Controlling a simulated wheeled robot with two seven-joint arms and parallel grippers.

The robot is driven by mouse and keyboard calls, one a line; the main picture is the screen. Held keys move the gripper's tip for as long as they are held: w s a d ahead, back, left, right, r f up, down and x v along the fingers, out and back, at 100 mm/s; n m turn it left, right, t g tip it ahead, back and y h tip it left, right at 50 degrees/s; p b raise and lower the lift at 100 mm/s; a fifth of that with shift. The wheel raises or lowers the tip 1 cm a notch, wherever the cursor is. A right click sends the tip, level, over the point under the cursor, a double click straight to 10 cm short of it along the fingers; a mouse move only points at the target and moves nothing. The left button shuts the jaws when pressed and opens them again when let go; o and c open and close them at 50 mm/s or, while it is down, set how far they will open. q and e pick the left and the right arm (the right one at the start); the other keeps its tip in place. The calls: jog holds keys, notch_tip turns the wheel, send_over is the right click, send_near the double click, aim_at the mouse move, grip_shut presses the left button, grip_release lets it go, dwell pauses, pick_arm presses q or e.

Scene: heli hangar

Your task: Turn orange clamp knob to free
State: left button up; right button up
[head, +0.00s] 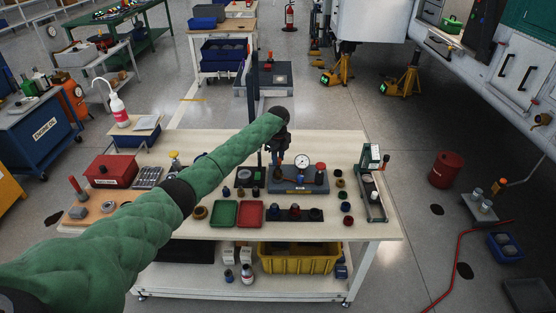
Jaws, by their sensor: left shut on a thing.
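My left arm in its green sleeve reaches across the white workbench (350,145) from the left. My left gripper (279,157) points down at the left part of a grey-blue fixture (300,185) with a round white dial gauge (302,161). The gripper is small and dark here. It is shut at the spot of the orange clamp knob, which the gripper and wrist hide almost wholly, so its turn angle cannot be told. A red-topped post (320,168) stands at the fixture's right end. My right gripper is not in view.
A green tray (223,213) and a red tray (249,214) lie at the front. A green-and-white stand (372,190) is at the right, a red box (111,170) at the left. A dark upright post (256,100) rises behind the wrist. A yellow crate (298,261) sits below.

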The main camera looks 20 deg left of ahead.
pick_arm(q)
jog(key=shift+m, duration=0.4)
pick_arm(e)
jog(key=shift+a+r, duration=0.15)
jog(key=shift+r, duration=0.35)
pick_arm(q)
jog(key=shift+r, duration=0.1)
jog(key=o, duration=1)
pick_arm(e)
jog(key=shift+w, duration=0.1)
pick_arm(q)
jog(key=shift+r+b, duration=0.4)
notch_tip(320, 180, up, 6)
jog(key=shift+f+b, duration=0.1)
jog(key=shift+b, duration=0.8)
jog(key=shift+r, duration=0.55)
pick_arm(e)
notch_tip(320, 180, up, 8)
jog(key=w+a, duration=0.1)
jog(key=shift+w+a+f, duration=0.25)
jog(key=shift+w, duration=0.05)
pick_arm(q)
jog(key=shift+r, duration=0.1)
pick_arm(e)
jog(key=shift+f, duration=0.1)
